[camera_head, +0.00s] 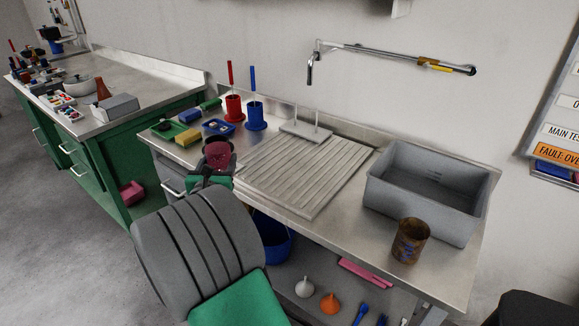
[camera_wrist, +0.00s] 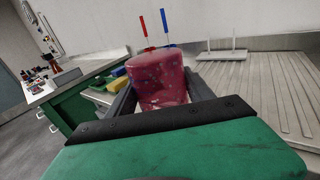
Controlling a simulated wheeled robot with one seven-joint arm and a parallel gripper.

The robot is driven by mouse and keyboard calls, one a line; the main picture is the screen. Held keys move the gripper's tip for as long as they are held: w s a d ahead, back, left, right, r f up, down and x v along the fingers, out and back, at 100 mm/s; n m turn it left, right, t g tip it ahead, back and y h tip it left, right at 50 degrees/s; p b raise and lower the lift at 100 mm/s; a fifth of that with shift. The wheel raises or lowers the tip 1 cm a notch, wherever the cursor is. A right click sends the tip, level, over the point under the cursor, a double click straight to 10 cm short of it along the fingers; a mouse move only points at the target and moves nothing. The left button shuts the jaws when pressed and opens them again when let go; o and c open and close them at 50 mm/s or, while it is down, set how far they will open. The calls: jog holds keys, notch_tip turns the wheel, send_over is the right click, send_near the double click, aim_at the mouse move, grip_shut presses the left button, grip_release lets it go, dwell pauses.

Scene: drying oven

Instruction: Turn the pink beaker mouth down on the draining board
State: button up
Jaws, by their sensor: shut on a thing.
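The pink beaker (camera_head: 219,155) is a dark pink, speckled cup at the left of the ribbed draining board (camera_head: 305,172). In the wrist view the beaker (camera_wrist: 158,80) stands between the two dark fingers of my gripper (camera_wrist: 162,100), which is shut on it. My gripper (camera_head: 207,172) is partly hidden behind my arm in the head view. The beaker's open side seems to face up in the head view. Whether it touches the worktop I cannot tell. The draining board (camera_wrist: 270,85) lies to the right in the wrist view, with its ribbed face bare.
Red (camera_head: 234,107) and blue (camera_head: 256,116) holders with upright handles stand behind the beaker. A small pegged rack (camera_head: 305,131) stands at the board's back edge. A grey basin (camera_head: 425,190) and a rusty can (camera_head: 410,241) are at the right.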

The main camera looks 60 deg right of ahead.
jog(key=s+d+m+g+h+b, duration=0.2)
jog(key=s+d+g, duration=0.4)
jog(key=s+d, duration=0.9)
jog(key=shift+s+d+f+m+b, duration=0.35)
jog(key=shift+s+m+b, duration=0.5)
jog(key=shift+b, duration=0.4)
jog(key=shift+w+a+r+p, duration=0.1)
jog(key=shift+p, duration=0.25)
jog(key=shift+f+b, duration=1.05)
jog(key=shift+f, duration=1.75)
jog(key=shift+f, duration=0.3)
jog(key=o, duration=1.5)
jog(key=shift+o, duration=0.2)
jog(key=shift+a, duration=0.15)
